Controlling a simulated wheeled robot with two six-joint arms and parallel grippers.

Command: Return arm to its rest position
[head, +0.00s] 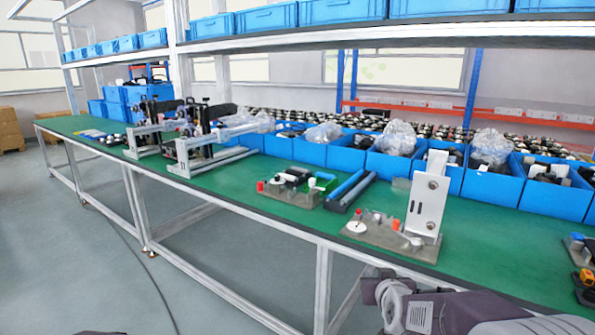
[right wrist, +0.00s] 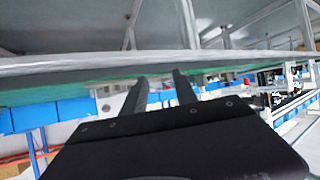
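My right arm comes in at the bottom right of the head view, in front of the green workbench (head: 500,235). Its end, with my right gripper (head: 378,291), is low beside the bench's front edge; the fingers are hard to make out there. In the right wrist view my right gripper (right wrist: 159,80) shows two dark fingers standing apart with nothing between them. That view is tilted upside down, with the bench edge (right wrist: 60,66) close beyond the fingertips. My left gripper is not seen; only a dark sliver shows at the bottom left of the head view.
On the bench stand a metal fixture with a white upright plate (head: 427,205), a smaller fixture (head: 290,187) and blue rails (head: 350,188). Blue bins (head: 490,186) line the back. A shelf (head: 400,36) hangs above. The floor (head: 60,240) at left is clear except for a cable.

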